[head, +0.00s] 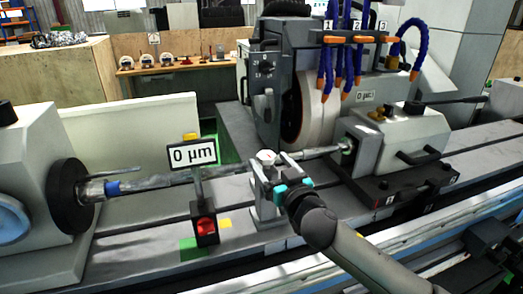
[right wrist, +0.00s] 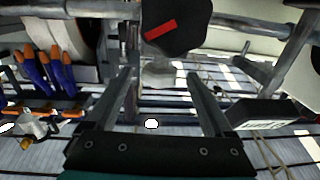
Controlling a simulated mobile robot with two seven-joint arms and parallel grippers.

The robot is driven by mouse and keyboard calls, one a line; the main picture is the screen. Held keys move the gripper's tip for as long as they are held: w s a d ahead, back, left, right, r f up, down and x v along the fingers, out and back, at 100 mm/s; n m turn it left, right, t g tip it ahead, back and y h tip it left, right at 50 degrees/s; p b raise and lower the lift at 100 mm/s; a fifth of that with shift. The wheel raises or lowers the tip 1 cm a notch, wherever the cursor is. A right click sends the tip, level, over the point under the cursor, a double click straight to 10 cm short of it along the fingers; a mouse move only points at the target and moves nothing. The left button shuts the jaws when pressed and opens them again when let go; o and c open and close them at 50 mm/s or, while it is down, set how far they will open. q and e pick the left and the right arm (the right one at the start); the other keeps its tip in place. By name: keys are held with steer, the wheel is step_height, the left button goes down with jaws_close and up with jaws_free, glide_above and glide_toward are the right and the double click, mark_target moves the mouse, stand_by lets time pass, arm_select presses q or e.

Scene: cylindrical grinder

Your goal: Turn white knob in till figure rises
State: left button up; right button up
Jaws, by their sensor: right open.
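The white knob (head: 266,157) sits on top of a grey steady-rest block (head: 264,205) beside the long workpiece bar (head: 150,182). My right gripper (head: 274,170) is at the knob, with its fingers around or just beside it; I cannot tell if they touch. In the right wrist view my right gripper (right wrist: 162,85) is open, with its two fingers wide apart. A pale rounded thing, probably the knob, shows between them. The figure display (head: 192,154) on a post left of the knob reads 0 µm. My left gripper is not in view.
Blue hoses (head: 328,62) with orange nozzles hang by the grinding wheel (head: 310,117). The tailstock (head: 395,145) stands right of the knob, the workhead (head: 35,185) far left.

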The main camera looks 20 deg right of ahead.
mark_target(262, 152)
steer(key=shift+w+a, duration=0.2)
steer(key=shift+w, duration=1.3)
steer(key=shift+w+a, duration=0.15)
steer(key=shift+w, duration=1.35)
steer(key=shift+c, duration=0.3)
steer(key=c, duration=1.3)
